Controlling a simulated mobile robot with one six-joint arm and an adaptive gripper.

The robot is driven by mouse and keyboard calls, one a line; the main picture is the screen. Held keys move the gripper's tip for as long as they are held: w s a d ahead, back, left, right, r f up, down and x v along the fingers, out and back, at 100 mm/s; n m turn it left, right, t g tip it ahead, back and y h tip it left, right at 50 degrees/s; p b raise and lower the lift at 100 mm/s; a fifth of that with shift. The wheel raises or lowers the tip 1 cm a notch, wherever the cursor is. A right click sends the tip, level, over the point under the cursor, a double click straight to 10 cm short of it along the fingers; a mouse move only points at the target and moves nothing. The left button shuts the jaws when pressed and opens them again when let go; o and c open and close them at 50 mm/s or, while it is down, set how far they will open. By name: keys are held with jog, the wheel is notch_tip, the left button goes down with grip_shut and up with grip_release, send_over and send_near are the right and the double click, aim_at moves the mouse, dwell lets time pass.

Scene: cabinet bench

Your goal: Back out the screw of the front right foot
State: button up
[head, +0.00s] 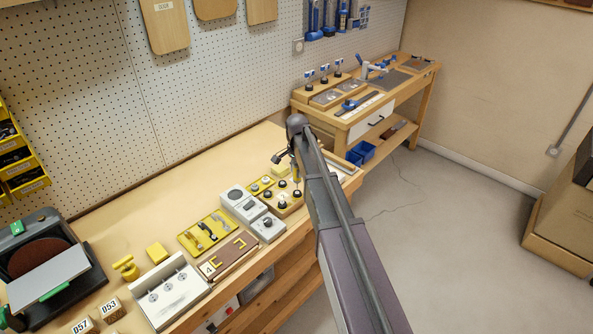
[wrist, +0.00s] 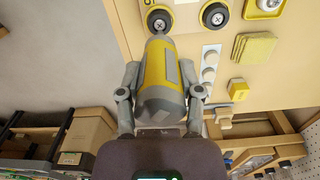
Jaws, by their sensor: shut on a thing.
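My gripper (wrist: 160,92) is shut on a yellow and grey driver (wrist: 158,75), with one finger on each side of its body. The driver's nose reaches the black round foot (wrist: 159,21), which has a screw at its centre; I cannot tell whether the bit sits in the screw. A second black foot with a screw (wrist: 215,15) is to its right in the wrist view. In the head view the driver (head: 295,171) stands over the wooden piece with black feet (head: 286,205), and my arm hides part of this piece.
Left of the wooden piece are grey dial boxes (head: 268,226), a yellow tool tray (head: 207,235) and a brown board with yellow brackets (head: 230,253). A yellow pad (wrist: 258,48) lies near the feet. The bench top (head: 180,205) behind is clear.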

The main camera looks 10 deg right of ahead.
jog(key=shift+f+b, duration=0.5)
jog(key=shift+f, duration=0.25)
jog(key=shift+f, duration=0.2)
dwell(1.6)
jog(key=shift+s+r, duration=0.1)
jog(key=shift+r, duration=0.2)
dwell(2.5)
jog(key=shift+r, duration=0.15)
jog(key=shift+r+p, duration=2.8)
jog(key=shift+p, duration=0.25)
